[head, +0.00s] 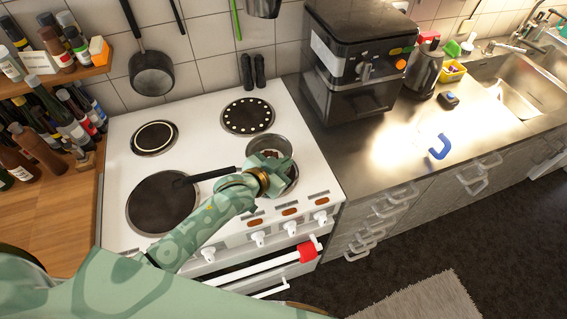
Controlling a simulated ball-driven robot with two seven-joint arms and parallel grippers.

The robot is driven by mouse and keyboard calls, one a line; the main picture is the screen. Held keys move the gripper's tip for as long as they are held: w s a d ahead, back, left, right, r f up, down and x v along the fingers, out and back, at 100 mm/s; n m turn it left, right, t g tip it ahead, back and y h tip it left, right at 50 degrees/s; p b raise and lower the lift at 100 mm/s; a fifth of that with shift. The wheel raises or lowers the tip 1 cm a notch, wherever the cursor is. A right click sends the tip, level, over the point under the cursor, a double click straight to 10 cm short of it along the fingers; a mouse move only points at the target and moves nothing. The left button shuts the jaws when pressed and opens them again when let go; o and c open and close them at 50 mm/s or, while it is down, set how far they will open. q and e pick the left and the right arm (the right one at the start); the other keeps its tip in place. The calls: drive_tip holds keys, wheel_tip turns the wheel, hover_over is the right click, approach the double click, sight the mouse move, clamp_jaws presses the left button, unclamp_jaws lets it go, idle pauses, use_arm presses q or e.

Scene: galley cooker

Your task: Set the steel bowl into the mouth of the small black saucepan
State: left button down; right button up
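A round grey metal vessel, which looks like the steel bowl (268,143), is at the front right burner of the cooker. A black handle (208,174), apparently the small saucepan's, reaches left from there over the large front left plate. The pan's body is mostly hidden behind my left gripper (272,174). My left gripper is at the near side of the bowl, over the burner, and covers its near rim. Its fingers are too small and covered to show whether they are shut on the rim. I cannot tell whether the bowl sits inside the pan. My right gripper is out of view.
The white cooker (204,127) has other plates at the back and left with nothing on them. A black coffee machine (350,75) stands right of it on the steel worktop. Bottles crowd the wooden counter (50,210) at left. A pan (152,75) hangs on the wall.

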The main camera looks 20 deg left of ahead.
use_arm(q)
drive_tip(key=shift+f, duration=0.1)
drive_tip(key=c, duration=1.6)
unclamp_jaws()
drive_tip(key=shift+c, duration=0.2)
drive_tip(key=shift+s+a+r, duration=0.1)
drive_tip(key=shift+s+r, duration=0.2)
drive_tip(key=p+v, duration=0.2)
drive_tip(key=v, duration=0.9)
drive_tip(key=shift+a, duration=0.15)
drive_tip(key=shift+s, duration=0.15)
